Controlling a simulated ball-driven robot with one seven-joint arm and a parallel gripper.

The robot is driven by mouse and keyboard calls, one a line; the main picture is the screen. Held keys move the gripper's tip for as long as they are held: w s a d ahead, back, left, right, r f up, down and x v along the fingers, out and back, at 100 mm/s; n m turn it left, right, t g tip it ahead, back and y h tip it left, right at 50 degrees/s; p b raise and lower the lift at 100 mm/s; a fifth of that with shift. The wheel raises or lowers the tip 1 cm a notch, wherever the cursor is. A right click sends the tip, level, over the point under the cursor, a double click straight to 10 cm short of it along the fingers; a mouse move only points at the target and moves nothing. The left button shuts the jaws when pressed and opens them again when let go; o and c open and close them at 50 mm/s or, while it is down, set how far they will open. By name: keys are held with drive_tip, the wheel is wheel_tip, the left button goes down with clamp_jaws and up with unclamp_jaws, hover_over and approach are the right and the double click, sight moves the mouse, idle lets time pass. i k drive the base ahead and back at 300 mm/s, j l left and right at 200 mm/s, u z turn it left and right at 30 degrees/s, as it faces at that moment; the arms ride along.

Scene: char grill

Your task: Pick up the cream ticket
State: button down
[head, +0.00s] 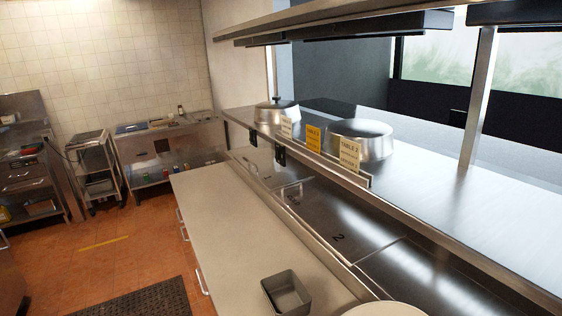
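Several tickets stand upright in a row along the metal rail at the front edge of the raised steel shelf. The nearest, a cream ticket (350,153) with dark printing that looks like a table number, is at the right of the row. A yellow ticket (313,138) stands to its left, and a small pale, whitish ticket (286,127) is farther left. My gripper is not in view.
Two silver domed lids, one (275,112) behind the pale ticket and one (362,142) behind the cream ticket, sit on the shelf (425,180). A grey square container (287,293) and part of a round plate (385,309) are on the lower counter (225,215). A post (480,95) rises at right.

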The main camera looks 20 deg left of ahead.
sight(349, 151)
drive_tip(key=z, duration=0.2)
drive_tip(key=i+j+z, duration=0.25)
drive_tip(key=j+z, duration=0.25)
drive_tip(key=i+j+z, duration=0.25)
drive_tip(key=j, duration=0.15)
drive_tip(key=i+j, duration=0.15)
drive_tip(key=j, duration=0.35)
drive_tip(key=i+j+z, duration=0.1)
drive_tip(key=j, duration=0.4)
drive_tip(key=i+j, duration=0.15)
drive_tip(key=j, duration=0.4)
drive_tip(key=i+j+z, duration=0.1)
drive_tip(key=j, duration=0.4)
drive_tip(key=i+j, duration=0.1)
drive_tip(key=j, duration=0.4)
drive_tip(key=i+j, duration=0.1)
drive_tip(key=j, duration=0.45)
drive_tip(key=z, duration=0.05)
